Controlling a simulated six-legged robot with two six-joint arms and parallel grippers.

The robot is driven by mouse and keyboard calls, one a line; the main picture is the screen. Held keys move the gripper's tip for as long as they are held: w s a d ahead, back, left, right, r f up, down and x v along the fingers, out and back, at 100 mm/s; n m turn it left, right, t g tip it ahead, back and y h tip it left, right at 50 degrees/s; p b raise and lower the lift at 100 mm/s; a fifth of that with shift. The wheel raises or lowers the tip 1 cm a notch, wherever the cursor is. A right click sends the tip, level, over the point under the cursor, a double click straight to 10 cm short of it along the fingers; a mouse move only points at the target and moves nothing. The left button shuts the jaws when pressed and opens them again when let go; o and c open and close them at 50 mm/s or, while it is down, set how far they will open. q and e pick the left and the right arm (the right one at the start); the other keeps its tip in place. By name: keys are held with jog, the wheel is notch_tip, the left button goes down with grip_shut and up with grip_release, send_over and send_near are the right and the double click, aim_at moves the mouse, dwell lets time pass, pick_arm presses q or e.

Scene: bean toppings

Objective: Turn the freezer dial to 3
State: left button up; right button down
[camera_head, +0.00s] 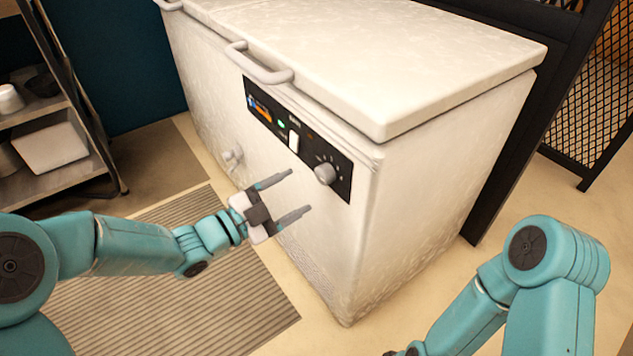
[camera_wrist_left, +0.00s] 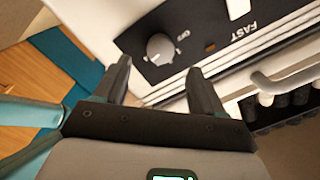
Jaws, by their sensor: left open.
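The white chest freezer (camera_head: 430,190) stands in the middle of the head view with its lid shut. A black control panel (camera_head: 262,112) on its front carries a round grey dial (camera_head: 325,173) at the right end. The dial also shows in the left wrist view (camera_wrist_left: 160,47), beyond the fingertips, with a pale pointer mark; I cannot read its number. My left gripper (camera_head: 291,193) is open and empty, a little left of and below the dial, apart from it. Its two fingers show in the left wrist view (camera_wrist_left: 158,80). My right gripper is out of sight below the head view.
A white switch (camera_head: 294,137) and a green light sit left of the dial on the panel. A lid handle (camera_head: 258,68) juts out above. A metal shelf (camera_head: 50,105) stands at the left. A ribbed mat (camera_head: 190,290) lies on the floor before the freezer.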

aim_at(319, 178)
pick_arm(q)
jog(key=b+x, duration=0.1)
jog(key=x, duration=0.6)
jog(key=c, duration=1.1)
